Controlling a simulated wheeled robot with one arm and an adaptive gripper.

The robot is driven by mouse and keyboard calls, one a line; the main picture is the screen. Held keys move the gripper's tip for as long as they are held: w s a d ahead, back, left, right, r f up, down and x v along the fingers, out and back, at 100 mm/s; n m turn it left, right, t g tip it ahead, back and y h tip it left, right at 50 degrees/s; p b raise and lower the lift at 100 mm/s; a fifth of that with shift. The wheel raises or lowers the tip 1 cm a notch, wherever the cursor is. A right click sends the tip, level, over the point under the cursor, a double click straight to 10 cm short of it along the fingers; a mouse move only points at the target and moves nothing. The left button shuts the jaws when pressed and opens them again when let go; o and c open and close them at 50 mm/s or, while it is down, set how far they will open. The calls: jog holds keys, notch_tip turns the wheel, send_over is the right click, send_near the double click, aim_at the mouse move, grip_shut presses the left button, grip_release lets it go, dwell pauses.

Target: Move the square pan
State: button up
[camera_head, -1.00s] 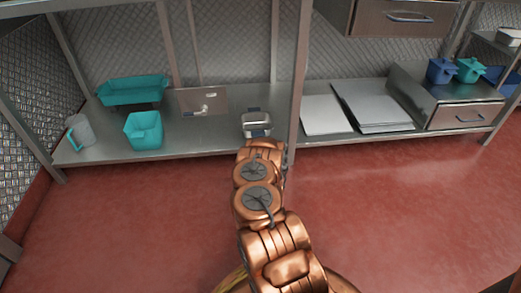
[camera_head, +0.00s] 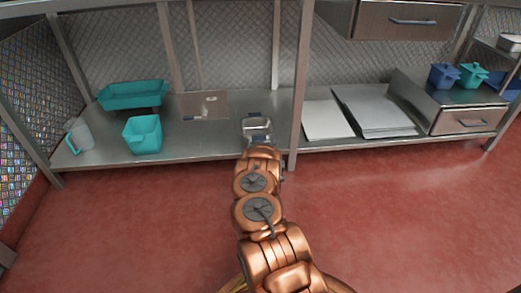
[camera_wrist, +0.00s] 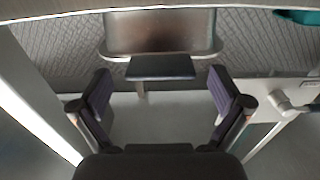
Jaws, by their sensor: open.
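The square pan (camera_head: 257,128) is a shiny metal pan with dark handles. It rests on the lower shelf, just beyond the end of my copper arm in the head view. In the wrist view the pan (camera_wrist: 160,32) is at the top centre, with one dark flat handle (camera_wrist: 160,67) pointing toward me. My gripper (camera_wrist: 160,86) is open, with one finger on each side of the handle's line. The fingers show no contact with it. In the head view the arm hides most of my gripper.
The metal shelf (camera_head: 105,150) also bears a teal tray (camera_head: 132,95), a teal container (camera_head: 143,134) and a jug (camera_head: 80,136) at left. A board (camera_head: 215,100) lies left of the pan. A post (camera_head: 298,90) stands close at its right, with flat trays (camera_head: 375,108) beyond.

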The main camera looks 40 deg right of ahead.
jog(key=shift+w+d+r, duration=0.1)
jog(key=shift+w+d, duration=0.25)
jog(key=shift+w, duration=0.1)
jog(key=c, duration=1.5)
jog(key=shift+o, duration=0.2)
jog(key=shift+a, duration=0.15)
